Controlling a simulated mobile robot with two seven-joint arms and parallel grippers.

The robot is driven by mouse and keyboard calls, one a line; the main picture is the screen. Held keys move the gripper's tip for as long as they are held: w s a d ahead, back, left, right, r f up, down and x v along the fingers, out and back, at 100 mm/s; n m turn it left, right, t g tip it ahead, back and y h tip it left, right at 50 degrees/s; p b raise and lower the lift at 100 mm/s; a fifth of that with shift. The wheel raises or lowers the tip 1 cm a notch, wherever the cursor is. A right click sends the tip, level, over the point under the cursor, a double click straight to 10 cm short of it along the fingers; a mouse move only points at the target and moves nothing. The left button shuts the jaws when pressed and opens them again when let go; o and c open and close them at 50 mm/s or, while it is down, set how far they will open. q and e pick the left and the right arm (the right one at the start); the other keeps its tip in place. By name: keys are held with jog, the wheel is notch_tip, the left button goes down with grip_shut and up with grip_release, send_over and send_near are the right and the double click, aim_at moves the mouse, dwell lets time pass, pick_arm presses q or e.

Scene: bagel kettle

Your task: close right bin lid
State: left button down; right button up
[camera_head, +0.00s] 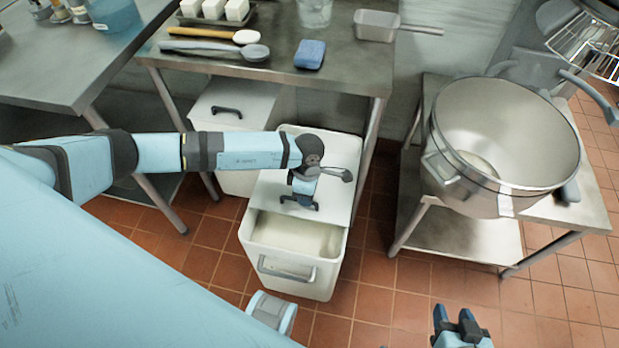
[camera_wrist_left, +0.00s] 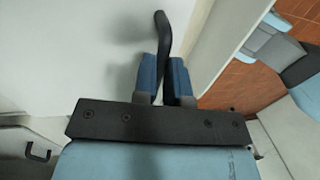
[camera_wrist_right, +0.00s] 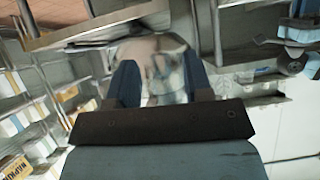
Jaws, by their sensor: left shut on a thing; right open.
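The right bin (camera_head: 257,247) is white with a grey front handle (camera_head: 287,270). Its white lid (camera_head: 336,194) covers the rear part, and the front part is open, showing pale contents (camera_head: 300,236). My left gripper (camera_head: 300,197) reaches down over the lid and is shut on the lid's dark handle. In the left wrist view the fingers (camera_wrist_left: 165,80) close around that black handle (camera_wrist_left: 162,32) above the white lid (camera_wrist_left: 70,50). My right gripper (camera_head: 460,325) is open and empty, low over the floor, well to the right of the bin.
The left bin, its lid (camera_head: 235,98) on, stands beside the right bin. A steel table (camera_head: 345,70) with utensils and a blue sponge (camera_head: 310,54) overhangs the bins' rear. A large pot (camera_head: 500,135) stands on a lower table at right. The tiled floor (camera_head: 370,295) in front is clear.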

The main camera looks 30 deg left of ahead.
pick_arm(q)
jog(key=s+d+p, duration=0.2)
jog(key=s, duration=0.8)
jog(key=shift+d+p, duration=0.35)
jog(key=shift+p, duration=0.05)
jog(key=shift+s, duration=0.15)
jog(key=c, duration=1.2)
grip_release()
jog(key=shift+o, duration=0.2)
notch_tip(320, 180, up, 14)
jog(key=w, duration=0.2)
jog(key=shift+w+a+f+p, duration=0.2)
jog(key=shift+w+a+p, duration=0.1)
jog(key=shift+a, duration=0.1)
